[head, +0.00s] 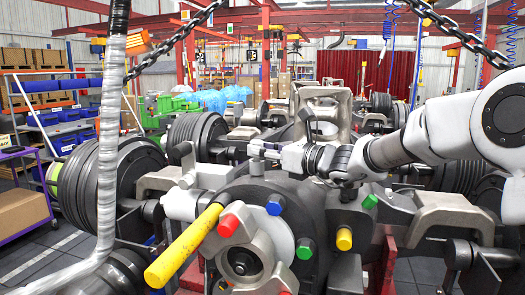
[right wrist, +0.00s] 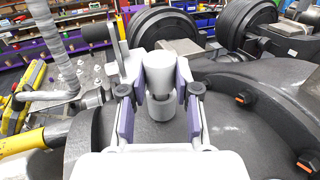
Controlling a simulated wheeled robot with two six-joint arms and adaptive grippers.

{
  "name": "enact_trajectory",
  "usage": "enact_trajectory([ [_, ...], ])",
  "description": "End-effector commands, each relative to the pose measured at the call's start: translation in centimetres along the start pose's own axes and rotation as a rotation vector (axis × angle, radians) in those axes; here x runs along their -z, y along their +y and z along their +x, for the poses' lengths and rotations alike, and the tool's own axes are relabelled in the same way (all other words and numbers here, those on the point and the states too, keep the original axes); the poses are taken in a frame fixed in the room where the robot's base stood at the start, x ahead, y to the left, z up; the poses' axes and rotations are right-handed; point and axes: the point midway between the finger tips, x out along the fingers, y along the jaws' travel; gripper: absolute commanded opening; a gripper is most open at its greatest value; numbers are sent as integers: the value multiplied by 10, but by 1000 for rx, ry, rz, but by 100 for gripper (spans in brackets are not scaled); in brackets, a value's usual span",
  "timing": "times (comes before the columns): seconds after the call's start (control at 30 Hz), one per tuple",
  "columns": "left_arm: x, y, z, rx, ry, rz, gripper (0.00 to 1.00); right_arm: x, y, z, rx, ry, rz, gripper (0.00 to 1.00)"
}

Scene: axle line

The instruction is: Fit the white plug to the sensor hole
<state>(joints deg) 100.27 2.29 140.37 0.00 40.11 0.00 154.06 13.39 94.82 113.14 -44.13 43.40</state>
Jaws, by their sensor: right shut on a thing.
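My right gripper (head: 262,150) reaches in from the right, over the top of the dark axle housing (head: 285,195). In the right wrist view its purple-padded fingers (right wrist: 158,108) are shut around the white plug (right wrist: 158,68), a short pale cylinder held upright. Below the plug is a darker grey round part on the housing. I cannot tell whether the plug touches it or stands just above it. The sensor hole itself is hidden under the plug and fingers. My left gripper is not in view.
Colored caps, such as a red one (head: 229,225) and a blue one (head: 274,205), ring the hub. A yellow bar (head: 185,246) juts toward me. A wrapped hose (head: 108,150) and chains hang nearby. Ribbed drums (head: 197,140) stand on the left.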

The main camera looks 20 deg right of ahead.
Motion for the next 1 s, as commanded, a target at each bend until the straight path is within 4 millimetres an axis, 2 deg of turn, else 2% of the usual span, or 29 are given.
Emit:
enact_trajectory([
  [0.43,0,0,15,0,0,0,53,14,0,0,0,0,-1,7],
  [0.77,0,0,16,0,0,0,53,15,0,0,0,2,0,7],
  [0.8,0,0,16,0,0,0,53,16,0,0,0,3,1,45],
  [0.83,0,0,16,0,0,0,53,16,0,0,0,2,1,56],
  [0.87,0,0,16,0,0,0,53,15,0,0,0,2,0,60],
  [1.0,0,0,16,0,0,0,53,15,0,0,0,1,0,60],
])
